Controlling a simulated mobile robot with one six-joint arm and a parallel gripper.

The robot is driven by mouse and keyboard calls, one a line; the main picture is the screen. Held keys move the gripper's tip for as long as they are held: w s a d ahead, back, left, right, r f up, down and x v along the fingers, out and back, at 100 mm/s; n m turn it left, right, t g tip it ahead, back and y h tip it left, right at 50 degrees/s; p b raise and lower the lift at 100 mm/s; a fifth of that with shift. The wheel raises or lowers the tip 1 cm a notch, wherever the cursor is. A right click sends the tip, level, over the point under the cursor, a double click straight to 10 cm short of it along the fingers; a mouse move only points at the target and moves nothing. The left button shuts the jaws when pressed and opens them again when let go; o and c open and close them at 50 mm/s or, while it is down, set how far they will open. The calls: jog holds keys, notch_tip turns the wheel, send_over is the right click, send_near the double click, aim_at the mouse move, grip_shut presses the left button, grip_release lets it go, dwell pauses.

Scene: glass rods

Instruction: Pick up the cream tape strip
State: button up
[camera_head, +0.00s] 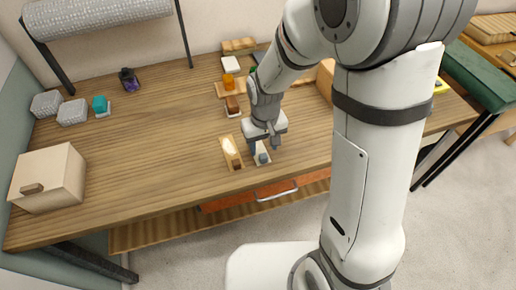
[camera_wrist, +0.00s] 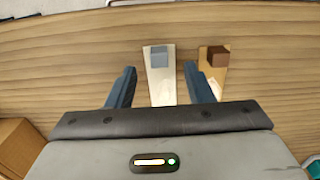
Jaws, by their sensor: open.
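A pale cream strip (camera_wrist: 160,88) lies flat on the wooden table with a grey-blue block (camera_wrist: 159,56) on its far end in the wrist view. It also shows in the head view (camera_head: 257,153), partly hidden by my gripper. I take it for the cream tape strip, but its material is unclear. My gripper (camera_wrist: 160,76) is open and empty above it, one finger on each side of the strip in the wrist view. Whether the fingertips touch the table cannot be told.
A tan strip (camera_head: 232,154) with a brown block (camera_wrist: 218,56) and a bright whitish patch lies close beside. Behind stand a brown block (camera_head: 232,106) and an orange object (camera_head: 229,82). A cream box (camera_head: 48,178) sits far left. The table's left middle is clear.

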aim_at(263, 156)
jog(key=shift+w+f+p, duration=0.15)
jog(key=shift+f+p, duration=0.25)
jog(key=shift+f, duration=2.15)
jog(key=shift+c, duration=0.4)
grip_shut()
